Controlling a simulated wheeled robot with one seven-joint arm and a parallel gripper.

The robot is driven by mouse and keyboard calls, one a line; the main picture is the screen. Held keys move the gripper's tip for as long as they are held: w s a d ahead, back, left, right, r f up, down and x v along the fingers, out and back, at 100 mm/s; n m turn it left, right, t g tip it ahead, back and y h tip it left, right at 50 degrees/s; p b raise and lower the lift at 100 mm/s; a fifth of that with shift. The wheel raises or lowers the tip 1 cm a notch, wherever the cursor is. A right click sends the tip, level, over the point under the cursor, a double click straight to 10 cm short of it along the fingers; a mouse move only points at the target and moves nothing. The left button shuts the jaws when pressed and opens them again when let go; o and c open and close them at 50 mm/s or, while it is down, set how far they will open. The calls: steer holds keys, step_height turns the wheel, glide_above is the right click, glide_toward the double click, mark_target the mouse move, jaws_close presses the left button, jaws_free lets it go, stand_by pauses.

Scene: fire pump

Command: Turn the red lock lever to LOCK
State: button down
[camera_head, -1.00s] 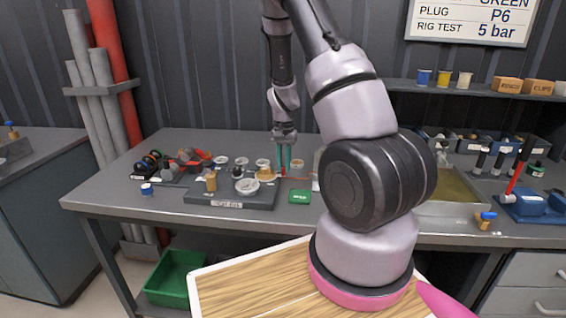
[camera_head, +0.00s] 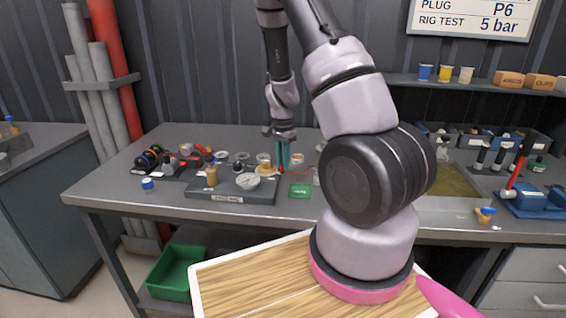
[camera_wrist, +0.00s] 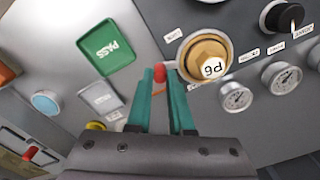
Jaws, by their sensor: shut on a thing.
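The red lock lever shows as a small red tip (camera_wrist: 159,73) between the ends of my teal fingers in the wrist view. My gripper (camera_wrist: 161,82) is shut on it; the fingers hide most of the lever. Its LOCK marking cannot be made out. In the head view my gripper (camera_head: 284,163) points down at the right end of the grey test block (camera_head: 232,194). A brass hex plug marked P6 (camera_wrist: 204,56) sits just right of the fingers in the wrist view.
A green PASS tray (camera_wrist: 107,46) lies left of the fingers in the wrist view. Gauges (camera_wrist: 236,95) and a black knob (camera_wrist: 284,17) stand on the right.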

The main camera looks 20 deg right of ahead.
steer(key=c, duration=0.8)
jaws_free()
step_height(320, 180, up, 11)
steer(key=shift+f, duration=0.1)
steer(key=s+a+r+n+t+y, duration=0.1)
steer(key=s+a+r+n+t, duration=0.2)
steer(key=r, duration=0.6)
steer(key=s+a+r+n+t+y, duration=0.1)
steer(key=s+a+r+n, duration=0.15)
steer(key=s+r, duration=0.5)
steer(key=s+a+r+n+t, duration=0.1)
steer(key=s+r, duration=0.2)
steer(key=s+a+r+n+t, duration=0.1)
steer(key=s+r, duration=0.2)
steer(key=s, duration=0.1)
steer(key=s+a+r+n+t, duration=0.1)
steer(key=s+r, duration=0.2)
steer(key=shift+s+a+r, duration=0.1)
steer(key=shift+s+a, duration=0.2)
